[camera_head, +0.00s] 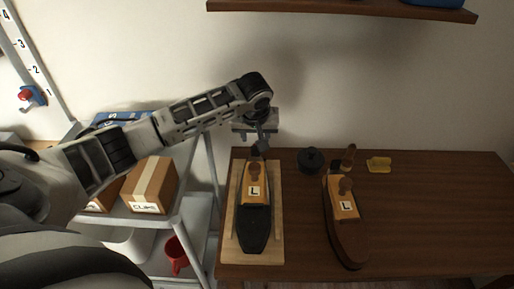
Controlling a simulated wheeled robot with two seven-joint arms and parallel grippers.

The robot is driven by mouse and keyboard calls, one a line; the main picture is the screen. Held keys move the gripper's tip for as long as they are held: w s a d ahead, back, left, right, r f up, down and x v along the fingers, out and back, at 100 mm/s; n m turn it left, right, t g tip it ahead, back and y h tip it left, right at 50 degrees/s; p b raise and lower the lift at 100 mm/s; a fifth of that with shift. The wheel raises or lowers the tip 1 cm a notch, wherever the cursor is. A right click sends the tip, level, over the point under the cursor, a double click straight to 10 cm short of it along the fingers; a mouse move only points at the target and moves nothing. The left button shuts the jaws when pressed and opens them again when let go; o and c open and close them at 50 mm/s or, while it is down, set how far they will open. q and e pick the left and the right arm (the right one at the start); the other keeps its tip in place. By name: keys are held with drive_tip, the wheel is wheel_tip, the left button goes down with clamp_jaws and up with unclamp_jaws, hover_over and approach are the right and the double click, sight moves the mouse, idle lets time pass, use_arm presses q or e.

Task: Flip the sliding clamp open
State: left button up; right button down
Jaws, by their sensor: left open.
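A blue piece with a red knob (27,96) sits at the low end of a slanted numbered rail (32,50) at the far left; it looks like the sliding clamp, but I cannot tell whether it is open. My left gripper (262,145) is far to its right, pointing down over the back end of a dark, boat-like piece (256,229) with an orange top and an "L" label. That piece lies on a pale wooden board (276,247). The gripper is open; I cannot tell whether its fingertips touch the piece. My right gripper is not in view.
A similar "L" piece (347,245), a black round object (311,160) and a yellow item (378,164) are on the brown table (450,220), clear at right. A grey shelf unit (193,212) with a cardboard box (150,184) and red mug (176,254) stands left. A wall shelf (340,8) hangs above.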

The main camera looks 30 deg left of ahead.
use_arm(q)
drive_tip(key=b+x, duration=0.1)
drive_tip(key=x, duration=0.8)
drive_tip(key=shift+w+f, duration=0.1)
